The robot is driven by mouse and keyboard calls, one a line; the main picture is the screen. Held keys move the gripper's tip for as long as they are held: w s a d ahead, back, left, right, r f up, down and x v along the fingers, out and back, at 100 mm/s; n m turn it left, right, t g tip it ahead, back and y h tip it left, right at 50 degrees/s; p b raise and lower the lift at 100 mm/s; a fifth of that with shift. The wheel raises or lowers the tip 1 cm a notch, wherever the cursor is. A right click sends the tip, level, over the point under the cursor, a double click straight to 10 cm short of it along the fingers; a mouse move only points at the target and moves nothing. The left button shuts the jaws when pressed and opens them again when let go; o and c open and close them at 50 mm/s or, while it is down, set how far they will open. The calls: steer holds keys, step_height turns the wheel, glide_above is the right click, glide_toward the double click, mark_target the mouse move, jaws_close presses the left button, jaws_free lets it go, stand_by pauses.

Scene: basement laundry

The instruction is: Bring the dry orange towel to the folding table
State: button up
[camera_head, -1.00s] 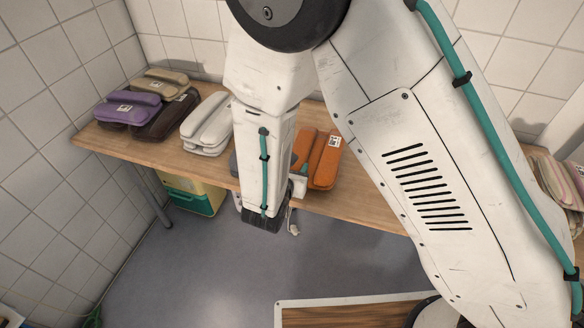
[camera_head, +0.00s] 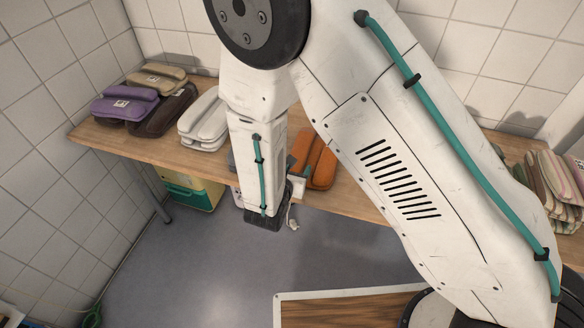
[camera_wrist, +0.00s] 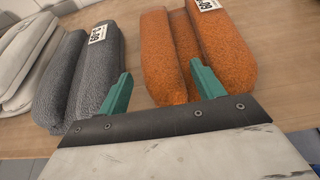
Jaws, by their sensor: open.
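The folded orange towel (camera_head: 319,163) lies on a long wooden table (camera_head: 345,203) against the tiled wall, partly hidden by my arm. In the wrist view the orange towel (camera_wrist: 172,55) has thick rolls and a white tag at its far end. My gripper (camera_wrist: 161,70) is open and empty, pointing at the table. Its right finger overlaps the near part of the orange towel in the picture; its left finger overlaps the edge of a grey towel (camera_wrist: 78,75). I cannot tell whether either finger touches.
White towels (camera_head: 205,122), a purple towel (camera_head: 122,104), a brown towel (camera_head: 166,112) and a beige towel (camera_head: 158,78) lie to the left. A towel stack (camera_head: 553,185) is at the right. A yellow-green box (camera_head: 190,188) stands below the table. Grey floor is open in front.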

steer(key=shift+r, duration=0.1)
steer(key=shift+s+a+r, duration=0.1)
steer(key=shift+s+r, duration=0.05)
steer(key=v, duration=1.2)
steer(key=d+r+m+g+h, duration=0.3)
steer(key=d+r+m+g, duration=0.2)
steer(key=d+r+m, duration=0.55)
steer(key=d+r+m+g+h, duration=0.2)
steer(key=d+r+m+g, duration=0.4)
steer(key=d, duration=0.7)
steer(key=s+d+r+m+y, duration=0.4)
steer(key=s+r+m+y, duration=0.5)
steer(key=s+m, duration=0.6)
step_height(320, 180, up, 2)
steer(key=shift+s+y, duration=0.3)
steer(key=shift+s, duration=0.2)
steer(key=shift+d+m, duration=0.15)
steer(key=shift+m, duration=0.1)
